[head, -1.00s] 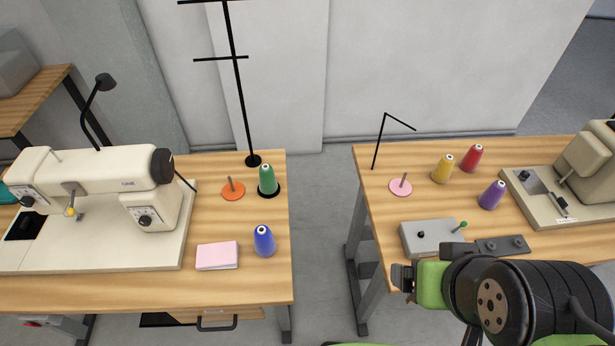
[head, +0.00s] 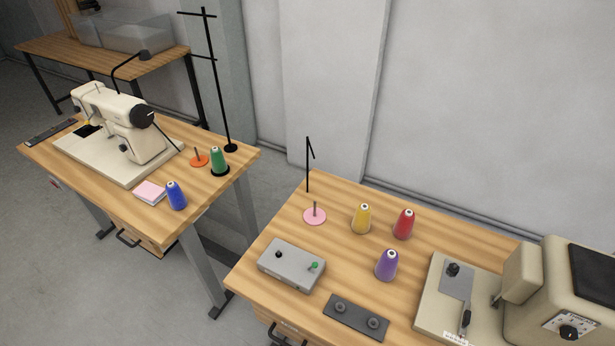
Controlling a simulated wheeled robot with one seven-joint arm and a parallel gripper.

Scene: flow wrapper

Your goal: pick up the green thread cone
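The green thread cone (head: 219,161) stands upright on a black round base near the right edge of the left table (head: 215,187). An orange disc with a peg (head: 199,161) lies just left of it. A blue thread cone (head: 176,195) stands nearer the front edge of the same table. My gripper is out of the picture now, so its state does not show.
A black thread stand (head: 222,100) rises behind the green cone, and a white sewing machine (head: 125,125) is to its left. The right table (head: 330,285) holds yellow (head: 361,218), red (head: 403,223) and purple (head: 387,264) cones. A floor gap separates the tables.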

